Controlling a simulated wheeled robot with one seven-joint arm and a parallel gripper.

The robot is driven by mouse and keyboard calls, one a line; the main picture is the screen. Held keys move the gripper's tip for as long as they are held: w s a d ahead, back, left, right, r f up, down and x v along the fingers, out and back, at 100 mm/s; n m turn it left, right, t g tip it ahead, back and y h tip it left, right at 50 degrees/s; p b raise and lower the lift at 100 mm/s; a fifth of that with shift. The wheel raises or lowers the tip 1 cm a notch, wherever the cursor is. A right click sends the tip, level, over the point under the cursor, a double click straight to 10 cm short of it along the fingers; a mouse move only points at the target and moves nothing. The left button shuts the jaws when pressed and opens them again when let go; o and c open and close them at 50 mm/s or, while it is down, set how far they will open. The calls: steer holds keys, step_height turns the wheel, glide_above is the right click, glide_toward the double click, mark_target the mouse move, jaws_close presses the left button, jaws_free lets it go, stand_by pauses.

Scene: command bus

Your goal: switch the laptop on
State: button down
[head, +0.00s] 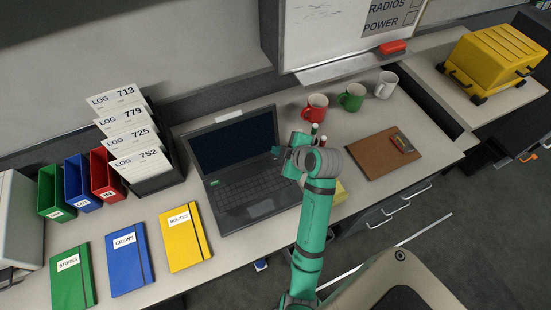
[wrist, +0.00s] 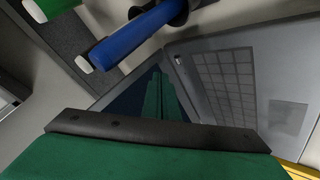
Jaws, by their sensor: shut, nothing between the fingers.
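The laptop (head: 252,188) stands open on the desk with a dark screen (head: 235,142). In the wrist view its grey keyboard deck (wrist: 250,55) fills the right side. A small round mark (wrist: 178,60), possibly a button, sits on the deck near the hinge. My gripper (head: 276,150) is shut and empty, at the right edge of the screen near the hinge. My wrist hides the deck's back right corner in the head view.
Markers, one blue (wrist: 135,32), stand close by the laptop. Red (head: 316,107), green (head: 351,97) and white (head: 385,85) mugs stand behind right. A brown clipboard (head: 375,160) lies right. Blue (head: 130,260) and yellow (head: 185,238) notebooks lie left.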

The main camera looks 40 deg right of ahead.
mark_target(276, 159)
steer(key=shift+w+f, duration=0.15)
steer(key=shift+f, duration=0.7)
steer(key=shift+a+f, duration=0.1)
steer(key=shift+a, duration=0.15)
steer(key=shift+s+d, duration=0.3)
steer(key=shift+d, duration=0.1)
steer(key=shift+w+a, duration=0.25)
steer(key=shift+s+d, duration=0.2)
steer(key=shift+d, duration=0.05)
steer(key=shift+a+f, duration=0.1)
steer(key=shift+a, duration=0.1)
